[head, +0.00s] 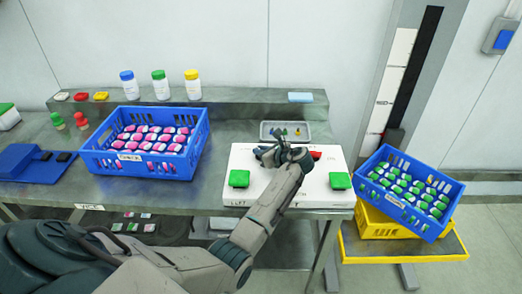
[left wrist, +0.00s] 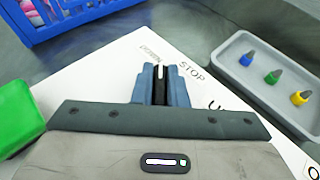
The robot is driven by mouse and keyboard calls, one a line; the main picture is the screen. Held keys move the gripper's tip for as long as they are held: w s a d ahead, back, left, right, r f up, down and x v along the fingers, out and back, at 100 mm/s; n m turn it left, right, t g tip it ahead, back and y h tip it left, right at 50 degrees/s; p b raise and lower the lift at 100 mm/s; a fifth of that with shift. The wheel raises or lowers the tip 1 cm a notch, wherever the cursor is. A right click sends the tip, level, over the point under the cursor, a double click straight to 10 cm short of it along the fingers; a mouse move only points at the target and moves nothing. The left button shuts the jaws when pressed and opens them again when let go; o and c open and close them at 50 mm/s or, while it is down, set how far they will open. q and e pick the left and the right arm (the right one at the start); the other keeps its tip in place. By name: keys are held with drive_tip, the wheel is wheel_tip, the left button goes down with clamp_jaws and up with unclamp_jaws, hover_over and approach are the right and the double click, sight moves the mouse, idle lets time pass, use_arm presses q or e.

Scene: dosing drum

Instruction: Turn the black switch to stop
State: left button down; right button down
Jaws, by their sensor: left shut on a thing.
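The black switch (left wrist: 159,92) with a white pointer line is between my left gripper's fingers in the left wrist view. The line points to the top of the picture, between the printed word DOWN and the word STOP, which is to its right. My left gripper (head: 281,158) is over the white control panel (head: 242,160) and shut on the switch. In the head view the gripper hides the switch. The panel has a green button (head: 239,178) at left and another green button (head: 340,181) at right. My right gripper is not in view.
A grey tray (head: 266,131) with small coloured pieces lies behind the panel. A blue crate (head: 120,168) of pink-and-white items stands to the left. Another blue crate (head: 401,216) with green-and-white items sits tilted at right on a yellow one (head: 372,225). A red part (head: 315,155) shows beside the gripper.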

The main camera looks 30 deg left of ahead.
use_arm(q)
drive_tip(key=m+t+h+p, duration=0.1)
drive_tip(key=m+t+p, duration=0.1)
drive_tip(key=p, duration=0.1)
drive_tip(key=m+t+h+p, duration=0.1)
drive_tip(key=m+t+p, duration=0.1)
drive_tip(key=p, duration=0.2)
drive_tip(key=m+t+h+p, duration=0.1)
drive_tip(key=m+t+p, duration=0.1)
drive_tip(key=p, duration=0.2)
drive_tip(key=shift+r+h, duration=0.3)
drive_tip(key=shift+f+m+t+h+p, duration=0.15)
drive_tip(key=shift+m+t+h+p, duration=0.35)
drive_tip(key=shift+m+t+p, duration=0.15)
drive_tip(key=shift+m+t+h, duration=0.35)
drive_tip(key=shift+m+h, duration=0.05)
drive_tip(key=shift+m, duration=0.15)
drive_tip(key=shift+f+m+h, duration=0.1)
drive_tip(key=shift+m+h, duration=0.2)
drive_tip(key=c, duration=1.6)
unclamp_jaws()
drive_tip(key=shift+o, duration=0.8)
